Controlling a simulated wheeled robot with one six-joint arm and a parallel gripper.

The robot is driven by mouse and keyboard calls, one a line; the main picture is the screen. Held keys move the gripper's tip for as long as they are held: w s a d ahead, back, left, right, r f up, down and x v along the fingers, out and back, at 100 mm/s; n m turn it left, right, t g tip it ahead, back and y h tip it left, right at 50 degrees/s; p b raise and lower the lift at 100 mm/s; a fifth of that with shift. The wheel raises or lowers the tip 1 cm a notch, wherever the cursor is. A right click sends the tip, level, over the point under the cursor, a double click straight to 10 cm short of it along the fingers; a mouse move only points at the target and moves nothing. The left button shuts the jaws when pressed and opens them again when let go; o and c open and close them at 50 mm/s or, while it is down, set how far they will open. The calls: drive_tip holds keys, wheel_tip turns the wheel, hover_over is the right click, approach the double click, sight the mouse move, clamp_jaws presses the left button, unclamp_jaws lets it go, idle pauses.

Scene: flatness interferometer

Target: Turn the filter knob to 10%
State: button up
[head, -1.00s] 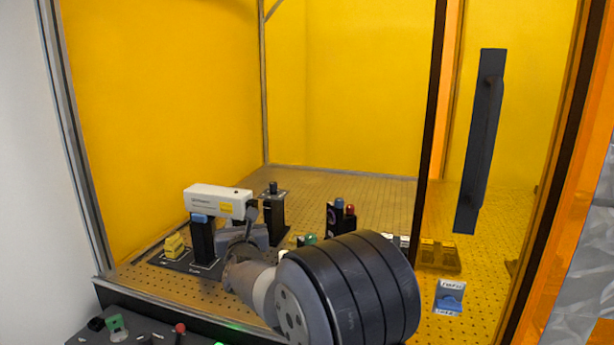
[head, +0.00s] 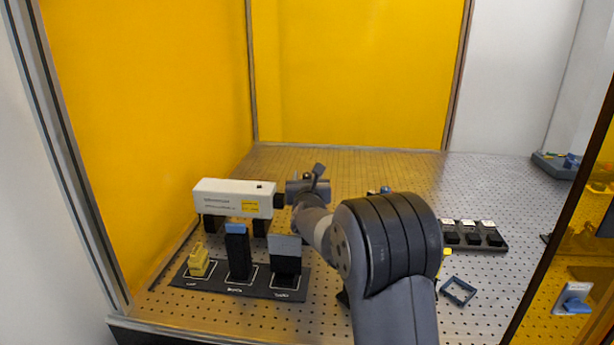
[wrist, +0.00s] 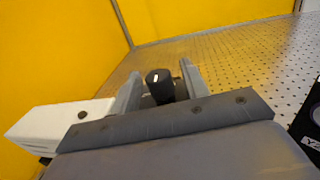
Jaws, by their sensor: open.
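The filter knob (wrist: 159,88) is black with a short white mark on top, and shows in the middle of the wrist view. My gripper (wrist: 160,77) is open, with one finger to the left of the knob and one to the right. I cannot tell whether either finger touches it. In the head view my gripper (head: 308,184) is just right of the white laser's front end, and it hides the knob there. No percent markings can be read, so the knob's setting cannot be told.
The white laser (head: 234,199) stands close on the left. In front are a dark tray (head: 252,289) with yellow, blue-topped and grey-topped pieces, and a blue square frame (head: 459,291). A black switch strip (head: 474,236) lies right. The perforated table behind is clear.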

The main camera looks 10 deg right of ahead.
clamp_jaws()
idle(0.5)
drive_tip(key=shift+m+h, duration=0.6)
drive_tip(key=shift+h, duration=0.3)
drive_tip(key=shift+m+g+h, duration=0.4)
drive_tip(key=shift+m+h, duration=0.1)
drive_tip(key=shift+h, duration=0.3)
drive_tip(key=c, duration=0.9)
unclamp_jaws()
drive_tip(key=shift+m+g+h, duration=1.4)
drive_tip(key=shift+m+h, duration=0.4)
drive_tip(key=shift+h, duration=0.9)
clamp_jaws()
drive_tip(key=o, duration=0.9)
unclamp_jaws()
